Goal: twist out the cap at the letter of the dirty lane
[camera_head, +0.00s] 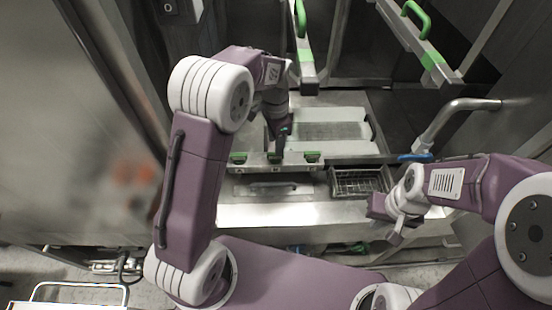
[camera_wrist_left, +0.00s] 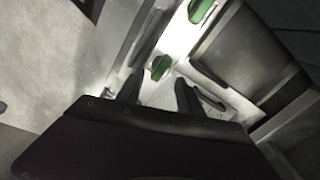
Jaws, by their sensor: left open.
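Three green caps sit in a row on a steel bar (camera_head: 256,161) in the head view: a left cap (camera_head: 238,157), a middle cap (camera_head: 275,158) and a right cap (camera_head: 312,157). My left gripper (camera_head: 279,146) is above the middle cap and partly covers that spot. In the left wrist view its two dark fingers (camera_wrist_left: 160,80) are apart, with one green cap (camera_wrist_left: 160,67) showing just beyond and between their tips. Another green cap (camera_wrist_left: 201,10) is further up. No letters are readable. My right gripper (camera_head: 383,213) is at the right, its jaw opening unclear.
A wire basket (camera_head: 358,182) is right of the caps, below the bar. A steel pipe (camera_head: 452,115) rises at the right. Green handles (camera_head: 416,18) are on the raised rails above. A ribbed steel tray (camera_head: 335,130) lies behind the bar.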

